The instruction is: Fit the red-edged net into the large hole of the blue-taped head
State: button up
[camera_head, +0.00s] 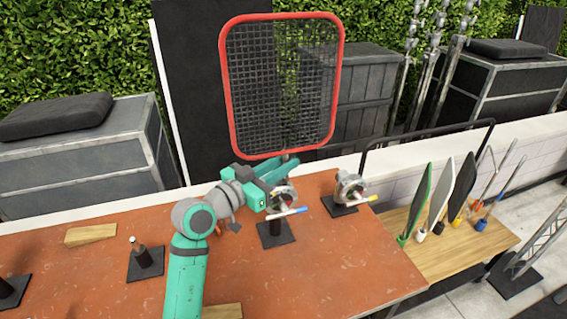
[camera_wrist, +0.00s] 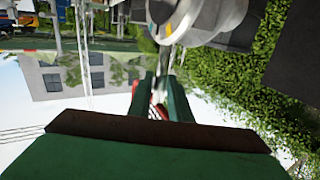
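The red-edged net (camera_head: 232,95), a dark mesh in a rounded red frame, stands upright above the table. My gripper (camera_head: 287,168) is at its lower edge, with its fingers close together on the net's short stem. In the wrist view the fingers (camera_wrist: 163,95) are nearly together, with red edging behind them and a thin rod between them. The blue-taped head (camera_head: 283,197), grey and round with a blue-ended handle, stands on a black base just below my gripper, which partly hides it. A grey head (camera_wrist: 195,15) is close in the wrist view. The net's stem end and the large hole are unclear.
A second head with yellow tape (camera_head: 350,187) stands to the right on the orange table (camera_head: 340,260). A wooden wedge (camera_head: 91,234) and a short post (camera_head: 145,262) are at left. A wooden side table (camera_head: 460,245) holds several flags. The table's front right is clear.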

jog(key=shift+o, duration=1.3)
jog(key=v, duration=1)
jog(key=shift+s+a, duration=0.2)
jog(key=shift+a, duration=0.05)
jog(key=shift+s+a, duration=0.1)
jog(key=shift+a, duration=0.05)
